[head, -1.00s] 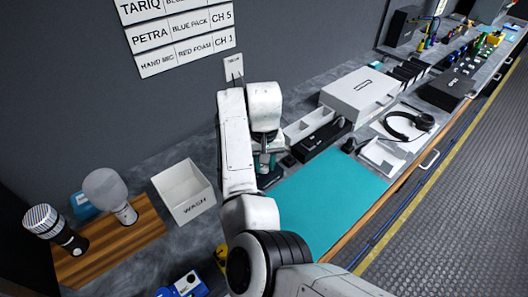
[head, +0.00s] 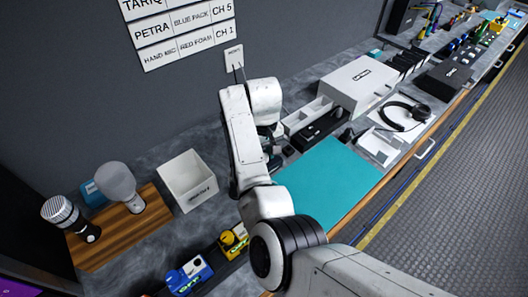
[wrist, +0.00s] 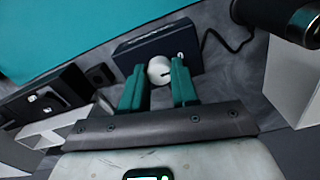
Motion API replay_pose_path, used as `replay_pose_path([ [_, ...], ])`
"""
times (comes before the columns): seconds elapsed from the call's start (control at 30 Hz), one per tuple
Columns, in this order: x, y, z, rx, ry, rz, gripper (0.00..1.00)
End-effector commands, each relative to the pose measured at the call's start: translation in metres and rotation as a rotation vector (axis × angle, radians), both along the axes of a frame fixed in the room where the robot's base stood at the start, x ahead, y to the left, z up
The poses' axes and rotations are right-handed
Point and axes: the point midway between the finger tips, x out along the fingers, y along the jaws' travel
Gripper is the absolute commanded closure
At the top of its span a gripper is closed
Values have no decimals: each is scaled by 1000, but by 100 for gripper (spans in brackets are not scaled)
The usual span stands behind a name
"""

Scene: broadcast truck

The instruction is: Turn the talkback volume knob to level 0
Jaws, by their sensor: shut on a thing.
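In the wrist view a white round knob (wrist: 159,70) with a dark pointer line stands on a dark navy box (wrist: 130,52). The line points to the right in that view. My gripper (wrist: 157,68) has its two green fingers on either side of the knob and is shut on it. Any level marks around the knob are too small to read. In the head view my arm hides the box and the knob, and my gripper's fingers are mostly hidden.
A teal mat (head: 330,185) lies right of my arm. A white bin (head: 187,180) and a wooden board (head: 120,228) with microphones stand left. Blue (head: 188,276) and yellow (head: 233,242) packs are near. Beyond are a white case (head: 362,84) and a headset (head: 405,115).

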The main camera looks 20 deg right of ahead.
Motion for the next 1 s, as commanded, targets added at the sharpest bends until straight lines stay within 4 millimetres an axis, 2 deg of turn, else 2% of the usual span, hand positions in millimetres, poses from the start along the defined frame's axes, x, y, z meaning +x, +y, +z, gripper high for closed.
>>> replay_pose_path([
  [0.1, 1, 0, 1, 1, -5, 0, 100],
  [0.13, 1, 0, 1, 0, -5, 0, 68],
  [0.37, 1, 0, 1, 0, -3, -1, 46],
  [0.6, 0, 0, 1, 0, -2, -1, 45],
  [0.73, 1, 0, 8, -1, -4, -1, 45],
  [1.0, 2, 0, 55, 0, -7, -2, 45],
])
